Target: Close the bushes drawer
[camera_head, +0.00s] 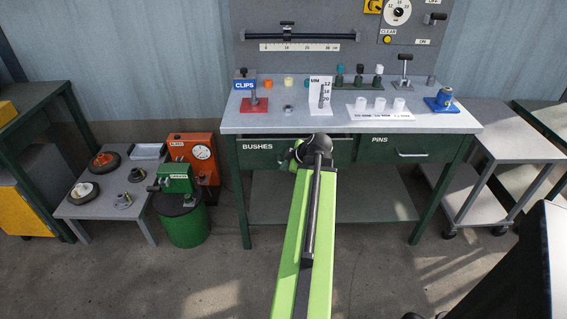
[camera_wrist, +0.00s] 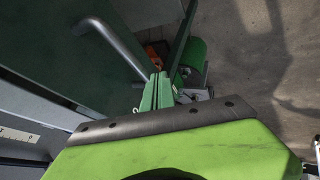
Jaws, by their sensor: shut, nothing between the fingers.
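The bushes drawer (camera_head: 262,153) is the left drawer under the workbench. Its green front sits a little forward of the pins drawer (camera_head: 400,148), with a narrow dark gap along its top edge, so it looks slightly open. My gripper (camera_head: 294,152) is at the right part of this front, partly hidden behind my own wrist. In the wrist view the two green fingers of my gripper (camera_wrist: 158,78) are together and empty. They are beside the grey bar handle (camera_wrist: 118,46) on the dark green drawer front (camera_wrist: 60,50). I cannot tell whether they touch it.
The workbench top (camera_head: 230,118) carries a clips stand, a red base, white cups and a blue fixture. A low table (camera_head: 75,208), a red gauge unit (camera_head: 197,155) and a green drum (camera_head: 187,228) stand left. Grey shelves (camera_head: 500,190) stand right. Floor in front is clear.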

